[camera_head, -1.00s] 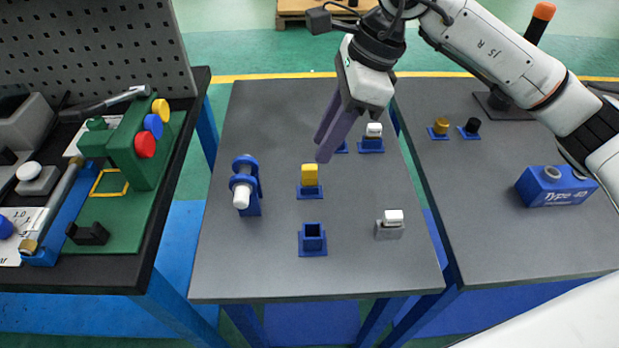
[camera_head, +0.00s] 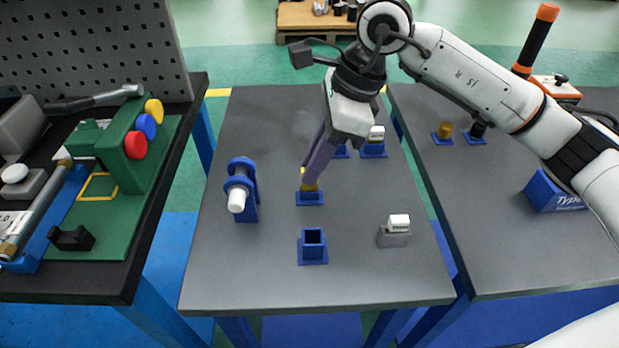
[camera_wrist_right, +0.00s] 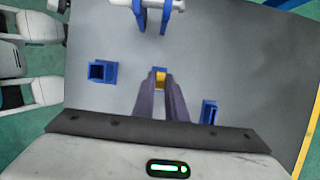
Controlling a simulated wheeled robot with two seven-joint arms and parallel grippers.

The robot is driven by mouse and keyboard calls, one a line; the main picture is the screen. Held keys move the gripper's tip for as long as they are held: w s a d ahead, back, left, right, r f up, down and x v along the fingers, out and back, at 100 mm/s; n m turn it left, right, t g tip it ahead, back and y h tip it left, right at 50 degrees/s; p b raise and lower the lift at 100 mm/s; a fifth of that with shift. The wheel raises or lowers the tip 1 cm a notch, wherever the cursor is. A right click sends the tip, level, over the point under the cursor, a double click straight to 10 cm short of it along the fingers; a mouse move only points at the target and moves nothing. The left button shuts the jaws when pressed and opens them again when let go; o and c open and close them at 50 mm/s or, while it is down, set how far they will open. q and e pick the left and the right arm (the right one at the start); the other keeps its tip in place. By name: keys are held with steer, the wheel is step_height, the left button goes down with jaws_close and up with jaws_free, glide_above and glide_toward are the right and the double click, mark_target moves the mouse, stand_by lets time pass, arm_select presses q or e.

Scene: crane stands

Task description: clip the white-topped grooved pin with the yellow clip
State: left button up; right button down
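The yellow clip (camera_head: 309,187) stands upright in a small blue holder (camera_head: 309,199) mid-table. My right gripper (camera_head: 311,178) points down at it, fingertips at its top. In the right wrist view the clip (camera_wrist_right: 160,77) shows between the purple fingertips (camera_wrist_right: 161,88); whether they press on it cannot be told. A white-ended pin (camera_head: 237,200) lies horizontally in a blue ringed stand (camera_head: 248,212) to the left. White-topped pieces also stand on a grey block (camera_head: 398,224) and in a blue holder at the back (camera_head: 376,133); grooves are too small to see. My left gripper is not in view.
An empty square blue socket (camera_head: 312,246) stands in front of the clip. A green fixture with coloured knobs (camera_head: 136,145) is on the left table. The right table holds small blue-based parts (camera_head: 444,132) and a blue box (camera_head: 556,195). The table's front is clear.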

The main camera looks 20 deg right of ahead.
steer(key=shift+r, duration=0.2)
steer(key=shift+r+p, duration=1.35)
steer(key=shift+r, duration=1)
